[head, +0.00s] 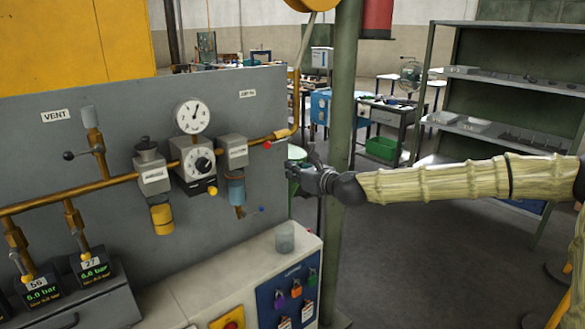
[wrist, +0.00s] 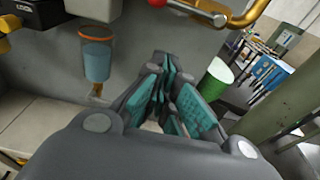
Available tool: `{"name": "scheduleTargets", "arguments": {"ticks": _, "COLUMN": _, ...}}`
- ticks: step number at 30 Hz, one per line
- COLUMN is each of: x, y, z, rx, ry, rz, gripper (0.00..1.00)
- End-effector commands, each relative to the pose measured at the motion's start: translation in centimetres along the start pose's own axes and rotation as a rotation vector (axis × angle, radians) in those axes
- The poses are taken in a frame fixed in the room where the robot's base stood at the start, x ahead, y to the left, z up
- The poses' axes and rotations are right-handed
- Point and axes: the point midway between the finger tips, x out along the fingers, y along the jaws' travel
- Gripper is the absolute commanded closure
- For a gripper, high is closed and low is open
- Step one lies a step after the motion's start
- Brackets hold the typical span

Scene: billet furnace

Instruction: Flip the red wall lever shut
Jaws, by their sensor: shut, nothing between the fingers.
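The red wall lever shows as a red knob (head: 267,145) beside the brass pipe on the grey wall panel, below the right-hand label. In the wrist view the red knob (wrist: 157,3) is cut by the top edge, and a silver bar runs right from near it. My gripper (head: 291,168) is shut and empty, at the panel's right edge, a little right of and below the knob. In the wrist view my gripper (wrist: 168,65) has its teal-padded fingers together, below the knob and apart from it.
The brass pipe (head: 110,183) crosses the panel, with a gauge (head: 192,116), a regulator (head: 194,163) and a blue bowl (head: 236,191). A green post (head: 343,120) rises close behind my gripper. Open floor lies to the right.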

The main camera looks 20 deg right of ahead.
Motion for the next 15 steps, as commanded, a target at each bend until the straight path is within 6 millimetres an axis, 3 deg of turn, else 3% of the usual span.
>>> {"name": "scheduleTargets", "arguments": {"ticks": 15, "x": 6.6, "y": 0.0, "z": 0.1, "rx": 0.0, "ry": 0.001, "rz": 0.0, "gripper": 1.0}}
